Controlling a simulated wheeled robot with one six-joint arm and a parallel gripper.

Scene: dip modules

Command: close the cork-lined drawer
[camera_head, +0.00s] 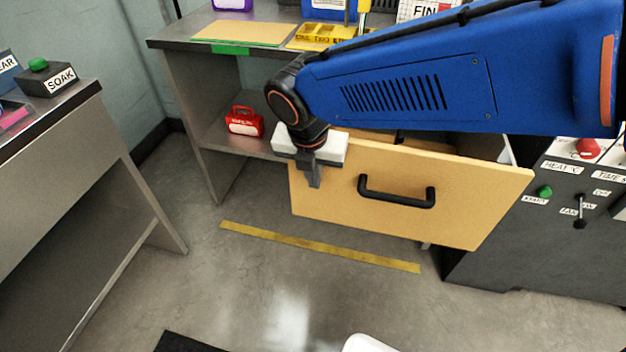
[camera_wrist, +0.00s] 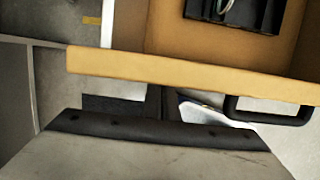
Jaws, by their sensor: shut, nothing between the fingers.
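The drawer (camera_head: 460,195) has a tan front with a black bar handle (camera_head: 397,197) and stands pulled out from under the bench. In the wrist view its front's top edge (camera_wrist: 190,74) crosses the picture, with the tan inside beyond it and part of the handle (camera_wrist: 268,116) at right. My gripper (camera_head: 315,180) points down, shut and empty, in front of the upper left part of the drawer front, left of the handle. In the wrist view the gripper fingers (camera_wrist: 158,103) are on the near, outer side of the front. I cannot tell whether they touch it.
A dark tray (camera_wrist: 236,12) lies inside the drawer. A red case (camera_head: 245,122) sits on the low shelf at left. A dark control cabinet (camera_head: 500,235) stands at right, a grey table (camera_head: 60,165) at left. The floor before the drawer is clear, with a yellow strip (camera_head: 320,247).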

